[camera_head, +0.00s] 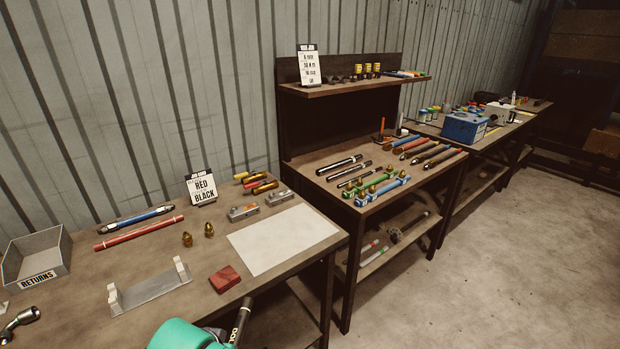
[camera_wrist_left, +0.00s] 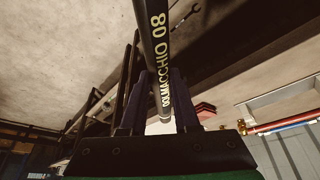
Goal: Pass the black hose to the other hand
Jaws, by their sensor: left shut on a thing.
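The black hose (camera_head: 241,320) shows at the bottom of the head view, tilted, with pale lettering on its side. In the left wrist view the black hose (camera_wrist_left: 155,45) runs up between the fingers and out of the top of the picture. My left gripper (camera_wrist_left: 159,112) is shut on it near its lower end. In the head view my left gripper (camera_head: 222,334), with its teal wrist, is partly cut off by the bottom edge, in front of the near bench. My right gripper is in neither view.
The near bench (camera_head: 135,262) carries a returns bin (camera_head: 38,258), a grey cradle (camera_head: 150,291), a red block (camera_head: 224,279), a white sheet (camera_head: 284,240), a blue hose (camera_head: 137,220), a red hose (camera_head: 139,233) and a job card (camera_head: 202,189). A shelved bench with several hoses stands right.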

